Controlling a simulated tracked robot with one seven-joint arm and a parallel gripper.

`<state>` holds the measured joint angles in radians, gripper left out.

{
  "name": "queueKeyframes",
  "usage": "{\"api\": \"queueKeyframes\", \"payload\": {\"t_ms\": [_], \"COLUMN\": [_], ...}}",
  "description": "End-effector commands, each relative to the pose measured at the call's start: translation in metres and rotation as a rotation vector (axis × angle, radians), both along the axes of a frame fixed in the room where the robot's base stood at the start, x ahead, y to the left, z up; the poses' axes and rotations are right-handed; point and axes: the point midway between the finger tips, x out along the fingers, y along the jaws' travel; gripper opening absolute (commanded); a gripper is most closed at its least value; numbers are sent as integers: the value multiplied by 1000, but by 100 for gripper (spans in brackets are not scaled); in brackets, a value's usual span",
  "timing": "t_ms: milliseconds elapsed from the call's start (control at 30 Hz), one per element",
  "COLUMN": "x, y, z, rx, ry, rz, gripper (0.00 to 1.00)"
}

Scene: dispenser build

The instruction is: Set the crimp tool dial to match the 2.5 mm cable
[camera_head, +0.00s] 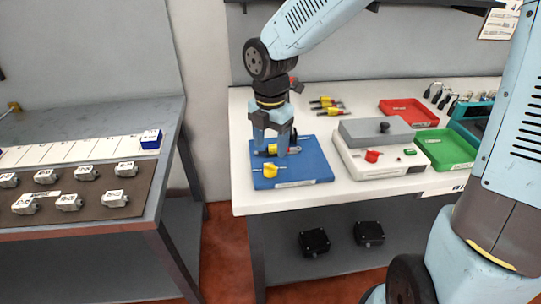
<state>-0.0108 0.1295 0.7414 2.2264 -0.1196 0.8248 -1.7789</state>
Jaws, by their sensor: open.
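My gripper (271,147) is open and points down over the blue mat (310,167) on the white bench. A small tool with yellow and red parts (270,151) lies below and partly behind its fingers; I cannot tell whether they touch it. A second yellow piece (271,170) lies nearer on the mat. A grey-topped white device (378,145) stands right of the mat, with a black knob on top and a red dial-like part (372,156) on its front. I cannot tell which part is the crimp tool dial, nor read any setting. I cannot identify the 2.5 mm cable.
A red tray (409,110) and a green tray (446,149) stand to the right. Yellow-handled tools (326,104) lie behind the mat. A dark bench (86,219) with grey parts stands at the left, across a gap. Black boxes (314,242) sit on the lower shelf.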

Motion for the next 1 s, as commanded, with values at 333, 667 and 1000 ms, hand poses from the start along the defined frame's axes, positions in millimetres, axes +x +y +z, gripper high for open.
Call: {"api": "queueKeyframes", "payload": {"t_ms": [333,667,1000], "x": [-1,-2,0], "y": [0,0,-21], "z": [50,58,67], "rx": [-1,-1,-10], "ry": [-1,3,-37], "rz": [-1,-1,-161], "gripper": [62,62,62]}}
